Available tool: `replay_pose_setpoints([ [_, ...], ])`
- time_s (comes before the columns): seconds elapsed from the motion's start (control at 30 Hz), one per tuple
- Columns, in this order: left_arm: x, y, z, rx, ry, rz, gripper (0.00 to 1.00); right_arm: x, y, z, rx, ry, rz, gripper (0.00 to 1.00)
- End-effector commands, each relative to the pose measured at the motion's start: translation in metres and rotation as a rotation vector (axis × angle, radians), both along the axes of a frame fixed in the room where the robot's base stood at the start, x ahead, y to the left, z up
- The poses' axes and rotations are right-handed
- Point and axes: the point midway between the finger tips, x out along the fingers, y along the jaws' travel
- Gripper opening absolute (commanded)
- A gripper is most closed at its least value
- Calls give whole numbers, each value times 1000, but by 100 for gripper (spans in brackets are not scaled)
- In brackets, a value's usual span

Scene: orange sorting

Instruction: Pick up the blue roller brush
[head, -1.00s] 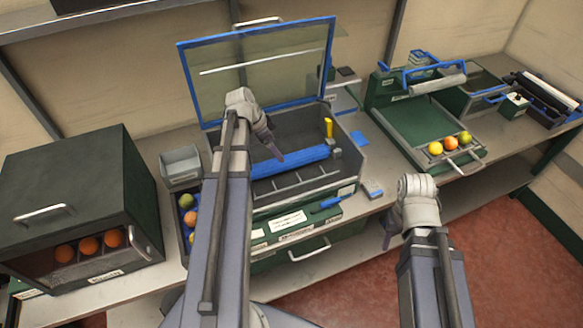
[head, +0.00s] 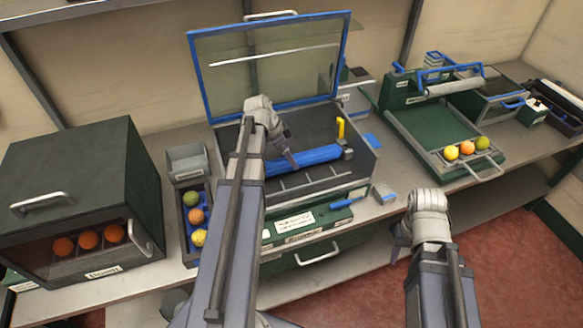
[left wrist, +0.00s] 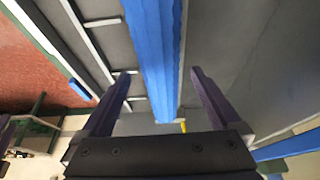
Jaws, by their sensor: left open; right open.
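The blue roller brush (head: 315,155) lies in the open grey bin with a raised clear lid; a yellow upright part (head: 341,128) stands at its right end. My left gripper (head: 290,158) is over the bin at the roller's left part. In the left wrist view the roller (left wrist: 155,45) runs lengthwise between the open, empty fingers of my left gripper (left wrist: 161,75); I cannot tell the height gap. My right gripper (head: 400,243) hangs in front of the bench, away from the roller, its fingers partly hidden.
The blue-framed lid (head: 270,70) stands up behind the bin. A dark green box (head: 80,180) with oranges is at left, beside a narrow tray of fruit (head: 190,250). A green sloped tray (head: 430,125) with fruit stands at right. A small blue-topped block (head: 384,194) lies on the bench.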

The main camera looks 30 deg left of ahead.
Motion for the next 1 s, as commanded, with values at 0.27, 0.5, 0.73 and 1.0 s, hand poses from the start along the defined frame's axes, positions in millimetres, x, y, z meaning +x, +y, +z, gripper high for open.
replay_pose_setpoints([
  [0.27,7,-6,-25,0,0,0,98,0,0,-25,0,0,0,50],
  [0.5,7,-6,-23,0,0,1,90,0,0,-23,0,0,0,50],
  [0.73,7,-6,-23,0,0,0,64,0,0,-23,0,0,0,50],
  [1.0,7,-6,-23,0,0,0,33,0,0,-23,0,0,0,50],
])
